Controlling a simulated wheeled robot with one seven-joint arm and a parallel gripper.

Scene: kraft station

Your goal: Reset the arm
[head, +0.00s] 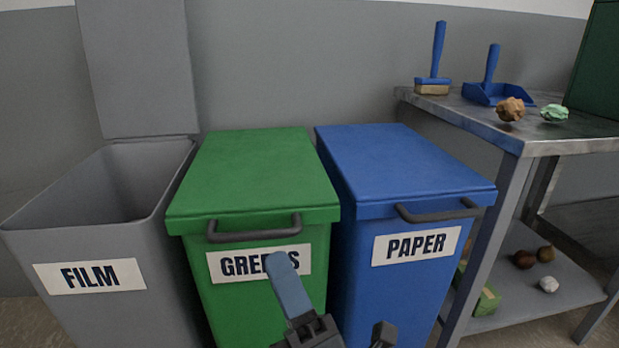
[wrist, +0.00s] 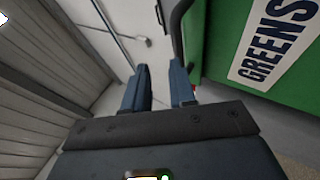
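My gripper (head: 333,296) shows at the bottom centre of the head view, in front of the green bin (head: 255,170). One blue-grey finger covers part of the GREENS label (head: 230,265). In the wrist view my gripper (wrist: 159,67) has its two fingers apart with nothing between them. The green bin's side and label (wrist: 272,42) show at the upper right of that view, turned on edge. Most of my arm is out of view.
A grey FILM bin (head: 125,262) stands at left, lid raised. A blue PAPER bin (head: 405,165) is closed at right. A metal table (head: 480,115) holds a brush (head: 435,60), a dustpan (head: 490,90), and brown (head: 510,108) and green (head: 554,112) crumpled pieces. Small items lie on its lower shelf (head: 525,292).

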